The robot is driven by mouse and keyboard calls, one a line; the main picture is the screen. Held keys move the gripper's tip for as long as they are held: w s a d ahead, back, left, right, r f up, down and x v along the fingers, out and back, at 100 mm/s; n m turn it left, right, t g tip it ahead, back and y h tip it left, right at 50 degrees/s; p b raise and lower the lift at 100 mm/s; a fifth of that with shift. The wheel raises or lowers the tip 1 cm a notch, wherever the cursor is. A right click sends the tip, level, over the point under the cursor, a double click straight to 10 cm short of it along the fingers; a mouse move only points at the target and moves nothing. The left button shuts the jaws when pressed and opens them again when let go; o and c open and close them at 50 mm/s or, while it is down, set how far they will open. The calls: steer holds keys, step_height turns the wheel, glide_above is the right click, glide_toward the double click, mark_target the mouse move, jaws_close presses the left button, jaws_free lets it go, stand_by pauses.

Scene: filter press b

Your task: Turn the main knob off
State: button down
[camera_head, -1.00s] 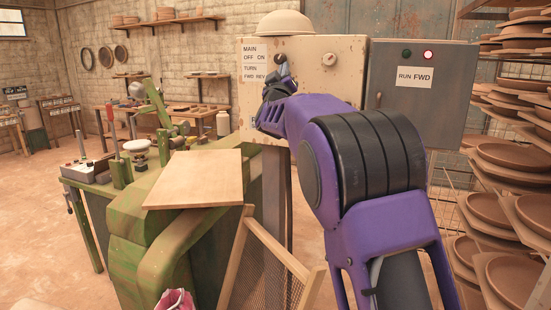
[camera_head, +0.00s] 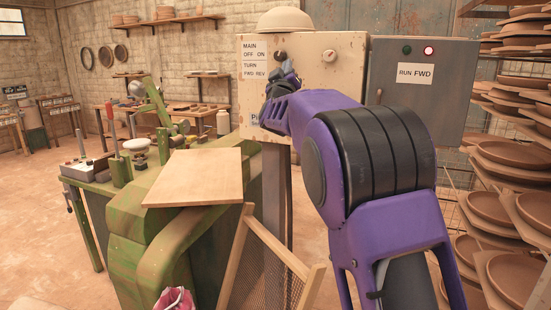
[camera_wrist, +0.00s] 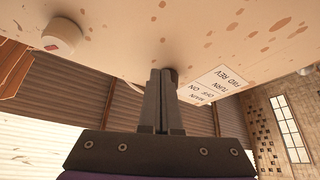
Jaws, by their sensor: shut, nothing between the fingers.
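The control box (camera_head: 345,88) is cream with rust spots. Its label (camera_head: 254,51) reads MAIN OFF ON, with TURN FWD REV below. One dark knob (camera_head: 280,55) sits just right of the label; a second knob (camera_head: 329,56) is farther right and also shows in the wrist view (camera_wrist: 62,37). Neither has its own name beside it, and I cannot read their settings. My gripper (camera_head: 287,67) is shut and empty, its tips just below and right of the left knob. In the wrist view its fingers (camera_wrist: 164,74) reach the panel, largely hiding a dark round part there; contact is unclear.
A grey box (camera_head: 425,95) with green and red lamps and a RUN FWD label adjoins on the right. A cream helmet-like dome (camera_head: 285,20) sits on top. A green machine with a wooden board (camera_head: 195,178) stands left; pottery racks (camera_head: 510,155) stand right.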

steer(key=s, duration=0.1)
steer(key=s+a+b, duration=0.1)
steer(key=s, duration=0.1)
steer(key=s+a+b, duration=0.1)
steer(key=s, duration=0.1)
steer(key=shift+s+a, duration=0.15)
